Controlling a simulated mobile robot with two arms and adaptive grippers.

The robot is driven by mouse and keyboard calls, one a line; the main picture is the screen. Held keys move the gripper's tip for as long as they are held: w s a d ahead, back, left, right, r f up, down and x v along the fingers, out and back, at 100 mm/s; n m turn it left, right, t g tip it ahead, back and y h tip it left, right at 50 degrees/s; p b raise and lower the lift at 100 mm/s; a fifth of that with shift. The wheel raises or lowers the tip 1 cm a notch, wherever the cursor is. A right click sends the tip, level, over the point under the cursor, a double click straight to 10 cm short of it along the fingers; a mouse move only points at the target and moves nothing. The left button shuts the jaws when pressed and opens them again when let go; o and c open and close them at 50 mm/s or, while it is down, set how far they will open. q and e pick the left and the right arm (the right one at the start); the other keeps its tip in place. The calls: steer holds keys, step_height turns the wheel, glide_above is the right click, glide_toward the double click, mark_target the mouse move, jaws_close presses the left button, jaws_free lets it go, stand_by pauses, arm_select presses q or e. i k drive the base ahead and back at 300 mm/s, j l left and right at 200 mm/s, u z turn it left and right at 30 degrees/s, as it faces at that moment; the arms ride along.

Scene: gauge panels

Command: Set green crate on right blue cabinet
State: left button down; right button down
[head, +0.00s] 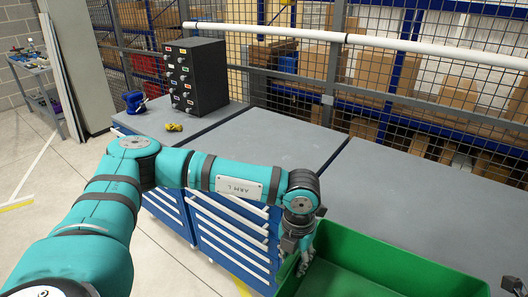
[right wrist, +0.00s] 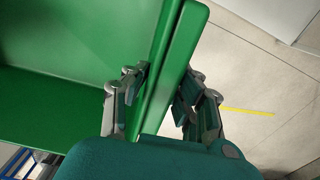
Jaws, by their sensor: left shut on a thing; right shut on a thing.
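The green crate (head: 385,258) is at the lower right of the head view, its near part cut off by the frame. It overlaps the front of the right blue cabinet (head: 430,200), whose grey top is bare; I cannot tell its height above or gap to that top. My left gripper (head: 303,262) is shut on the crate's left wall. In the right wrist view, my right gripper (right wrist: 163,85) has a finger on each side of a wall of the green crate (right wrist: 100,35) and is shut on it. The crate's inside looks empty where visible.
Other blue drawer cabinets (head: 230,235) stand to the left with grey tops. A black drawer box (head: 205,75), a blue vise (head: 133,102) and a small yellow tool (head: 173,127) are on the left end. A mesh fence with a white rail (head: 350,40) runs behind.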

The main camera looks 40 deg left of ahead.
mark_target(248, 156)
steer(key=j, duration=1.25)
steer(key=k+j+z, duration=0.1)
steer(key=j, duration=2.4)
steer(key=i, duration=1.4)
